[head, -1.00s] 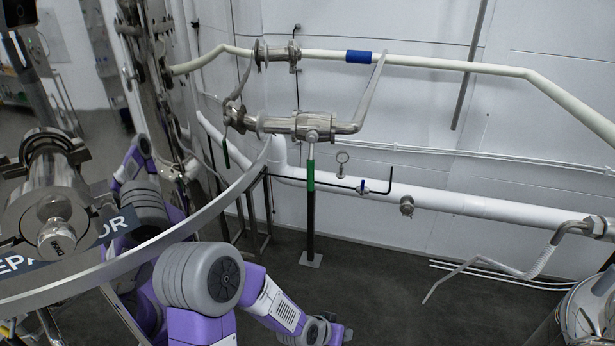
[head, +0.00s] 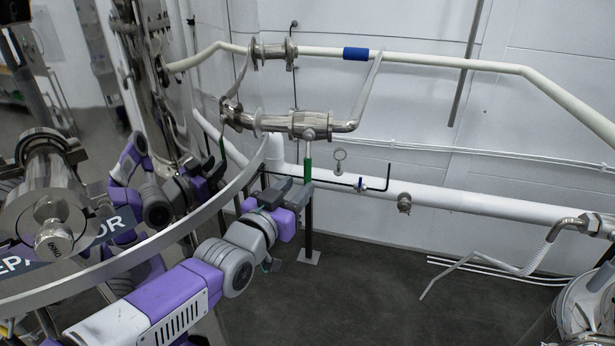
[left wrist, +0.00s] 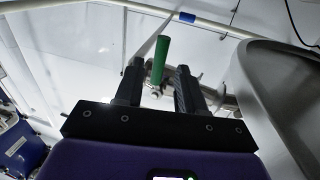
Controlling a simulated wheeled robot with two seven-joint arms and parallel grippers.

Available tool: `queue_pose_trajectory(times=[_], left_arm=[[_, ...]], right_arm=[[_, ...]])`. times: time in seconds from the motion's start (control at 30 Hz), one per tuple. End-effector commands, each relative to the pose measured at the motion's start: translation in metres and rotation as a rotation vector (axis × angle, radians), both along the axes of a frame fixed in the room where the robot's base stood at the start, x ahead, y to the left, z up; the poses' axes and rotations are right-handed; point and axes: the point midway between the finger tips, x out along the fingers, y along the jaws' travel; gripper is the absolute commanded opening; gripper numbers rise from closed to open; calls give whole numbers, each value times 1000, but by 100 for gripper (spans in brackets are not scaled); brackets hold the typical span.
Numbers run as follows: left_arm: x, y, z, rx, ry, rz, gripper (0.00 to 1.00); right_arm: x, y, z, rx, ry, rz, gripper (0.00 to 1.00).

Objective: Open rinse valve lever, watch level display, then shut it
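The rinse valve lever is a green handle (head: 308,172) hanging straight down from a steel valve body (head: 312,126) on the pipework. My left gripper (head: 292,188) is beside and just below the handle, its dark fingers apart. In the left wrist view the green handle (left wrist: 160,60) shows between the two black fingers (left wrist: 157,78), with gaps on both sides, so I see no contact. The handle's depth relative to the fingertips is hard to tell. My right gripper is not identifiable in view. No level display is visible.
A curved steel rim (head: 215,203) passes close beside my left arm. A shiny column (head: 150,90) and steel fitting (head: 50,195) stand left. A purple arm shape behind the rim may be a reflection. White pipes (head: 450,198) run along the wall.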

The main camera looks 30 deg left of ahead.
Motion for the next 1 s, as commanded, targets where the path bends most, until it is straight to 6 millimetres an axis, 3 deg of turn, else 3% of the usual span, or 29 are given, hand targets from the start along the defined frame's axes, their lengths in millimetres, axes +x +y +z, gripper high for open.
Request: queue_pose_trajectory(times=[0.33,0.73,0.77,1.0], left_arm=[[48,2,-1,-1,3,1,39],[56,2,-1,-1,2,0,39],[56,2,-1,-1,2,0,38],[56,2,-1,-1,2,0,1]], right_arm=[[0,0,-1,0,0,0,38],[0,0,-1,0,0,0,38],[0,0,-1,0,0,0,38],[0,0,-1,0,0,0,38]])
